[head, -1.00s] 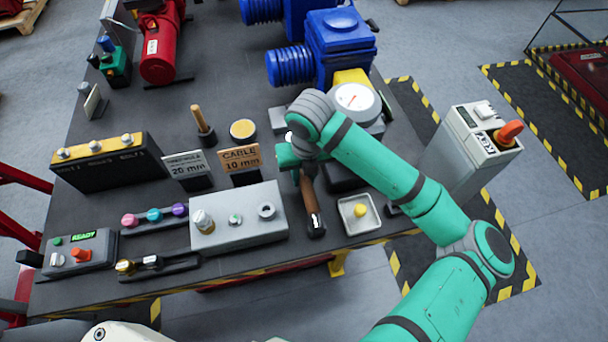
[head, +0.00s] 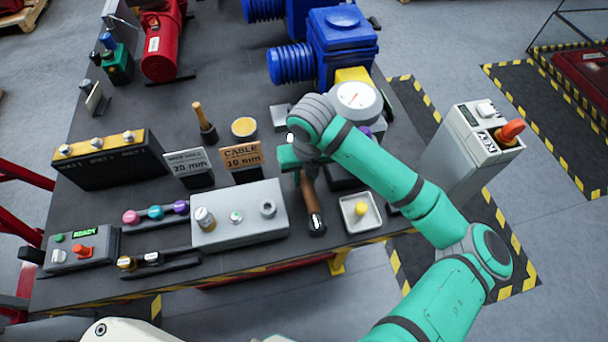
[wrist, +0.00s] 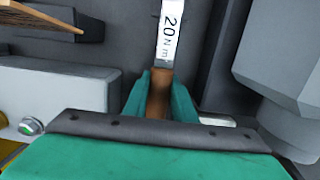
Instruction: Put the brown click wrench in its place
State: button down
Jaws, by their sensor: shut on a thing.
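In the wrist view my gripper (wrist: 159,92) is shut on the brown part of the wrench (wrist: 158,80), and a white band reading "20 N m" extends away from the fingers. My gripper and arm hide the far end of the wrench in the head view. I cannot tell whether the wrench touches the table.
The grey block (head: 238,220) stands left of the wrench, and a white tray (head: 345,213) with a yellow knob stands right. A dial gauge (head: 356,98) is behind my wrist. Two sign blocks (head: 242,160) and a wooden-handled tool (head: 204,125) stand further left.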

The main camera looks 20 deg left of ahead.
jog(key=shift+f, duration=0.45)
jog(key=c, duration=1.4)
grip_release()
jog(key=shift+w, duration=0.1)
jog(key=shift+r, duration=0.1)
jog(key=r, duration=0.7)
jog(key=d+r, duration=0.1)
jog(key=r, duration=0.2)
jog(key=shift+s+r, duration=0.3)
jog(key=shift+s, duration=0.05)
